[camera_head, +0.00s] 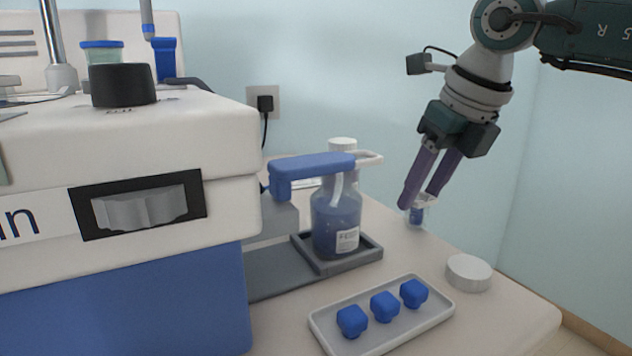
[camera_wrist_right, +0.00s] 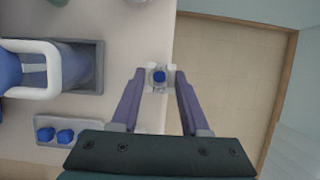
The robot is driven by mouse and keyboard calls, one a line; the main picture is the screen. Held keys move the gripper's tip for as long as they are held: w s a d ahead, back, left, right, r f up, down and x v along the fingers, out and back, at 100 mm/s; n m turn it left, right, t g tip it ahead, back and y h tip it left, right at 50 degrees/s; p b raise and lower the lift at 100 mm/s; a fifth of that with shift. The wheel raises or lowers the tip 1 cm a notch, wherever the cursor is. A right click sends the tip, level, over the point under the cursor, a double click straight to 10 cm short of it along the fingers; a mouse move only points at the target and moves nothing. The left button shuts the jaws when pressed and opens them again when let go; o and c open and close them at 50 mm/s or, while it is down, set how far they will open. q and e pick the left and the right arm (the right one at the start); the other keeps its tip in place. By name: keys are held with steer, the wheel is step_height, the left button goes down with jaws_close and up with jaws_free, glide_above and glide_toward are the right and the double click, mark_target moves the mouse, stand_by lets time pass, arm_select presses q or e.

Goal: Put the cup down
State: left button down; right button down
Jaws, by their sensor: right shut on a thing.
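The cup (camera_head: 417,215) is small and clear with blue contents, upright near the back right edge of the bench. My right gripper (camera_head: 420,198) comes down from the upper right and is shut on the cup's upper part, partly hiding it. In the right wrist view the cup (camera_wrist_right: 159,77) sits between the tips of the two purple fingers, seen from above. Its base is at or just above the bench top; I cannot tell whether it touches. My left gripper is not in view.
A white tray (camera_head: 443,309) holds several blue pieces. A round white lid (camera_head: 468,272) lies near the right edge. A large white-and-blue machine (camera_head: 130,150) fills the left.

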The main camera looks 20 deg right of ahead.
steer(key=shift+f, duration=0.1)
steer(key=shift+c, duration=2)
jaws_free()
steer(key=shift+r, duration=0.4)
steer(key=p+v, duration=0.1)
steer(key=v, duration=1)
steer(key=shift+s+r, duration=0.15)
steer(key=shift+r, duration=0.1)
